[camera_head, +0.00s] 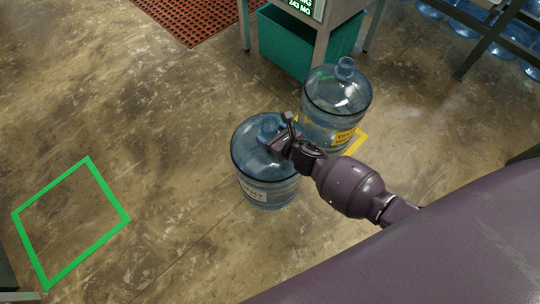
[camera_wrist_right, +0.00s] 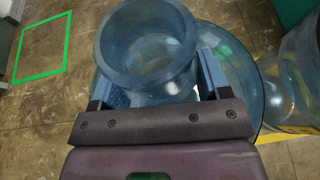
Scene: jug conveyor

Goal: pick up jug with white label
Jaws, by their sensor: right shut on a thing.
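The jug with the white label (camera_head: 258,190) is a clear blue water jug standing upright on the floor in the middle of the head view. Its neck (camera_wrist_right: 146,50) fills the middle of the right wrist view. My right gripper (camera_head: 278,133) is shut on this neck, with a blue finger pad on each side of it. A second blue jug, with a yellow label (camera_head: 345,136), stands upright just behind and to the right. My left gripper is in neither view.
A green square outline (camera_head: 70,222) marks the floor at left. A yellow outline (camera_head: 357,142) lies by the yellow-label jug. A teal bin (camera_head: 285,45) stands under a table at the back. More jugs (camera_head: 460,24) are at the upper right. The floor at left is clear.

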